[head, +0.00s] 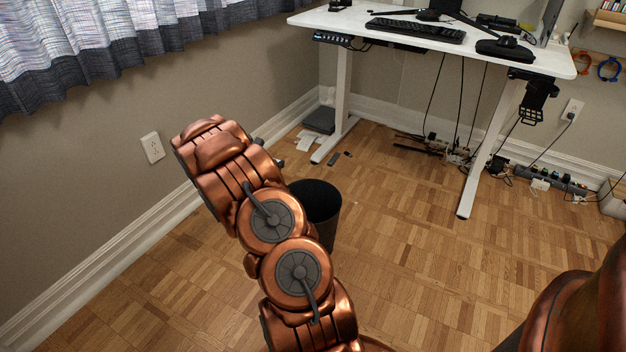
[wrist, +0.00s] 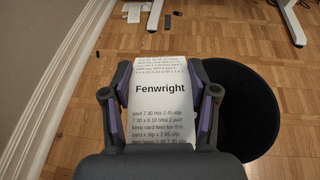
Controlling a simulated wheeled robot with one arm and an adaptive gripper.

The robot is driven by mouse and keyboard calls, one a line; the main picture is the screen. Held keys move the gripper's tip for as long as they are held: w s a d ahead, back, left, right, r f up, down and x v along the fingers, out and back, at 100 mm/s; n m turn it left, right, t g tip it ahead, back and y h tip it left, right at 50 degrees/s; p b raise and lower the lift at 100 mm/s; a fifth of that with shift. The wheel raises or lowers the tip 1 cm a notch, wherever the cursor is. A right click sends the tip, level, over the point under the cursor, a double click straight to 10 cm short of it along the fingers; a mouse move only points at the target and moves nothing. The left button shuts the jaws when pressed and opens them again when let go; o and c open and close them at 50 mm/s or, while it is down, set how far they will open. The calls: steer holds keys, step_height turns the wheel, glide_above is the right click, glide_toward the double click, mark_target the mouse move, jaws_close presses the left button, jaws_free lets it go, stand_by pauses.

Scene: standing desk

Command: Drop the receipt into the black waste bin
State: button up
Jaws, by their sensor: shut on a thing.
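The receipt (wrist: 159,106) is a white slip with printed text headed "Fenwright". In the wrist view my gripper (wrist: 160,92) is shut on it, one finger at each side. The receipt hides in the head view, where my copper arm covers the gripper. The black waste bin (head: 318,200) stands on the floor just right of and partly behind my arm. In the wrist view the bin (wrist: 262,118) shows as a dark round opening right of the receipt. The receipt and right finger overlap its left part in the picture.
A white standing desk (head: 420,32) with a keyboard is at the back. Its legs (head: 490,150) reach the floor. Cables and a power strip (head: 550,181) lie along the back wall. A dark box and papers (head: 312,142) lie by the baseboard. Wood floor (head: 410,270) right of the bin is clear.

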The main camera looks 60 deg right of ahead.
steer(key=s+d+f+m+g, duration=0.3)
steer(key=s+d+f+g, duration=0.1)
steer(key=s+d+f, duration=0.6)
steer(key=f, duration=0.1)
steer(key=a+f+b, duration=0.1)
steer(key=s+f+b, duration=0.1)
steer(key=f, duration=0.1)
steer(key=shift+a, duration=0.2)
steer(key=o, duration=0.7)
steer(key=v, duration=1.2)
steer(key=shift+s+a, duration=0.1)
stand_by(0.3)
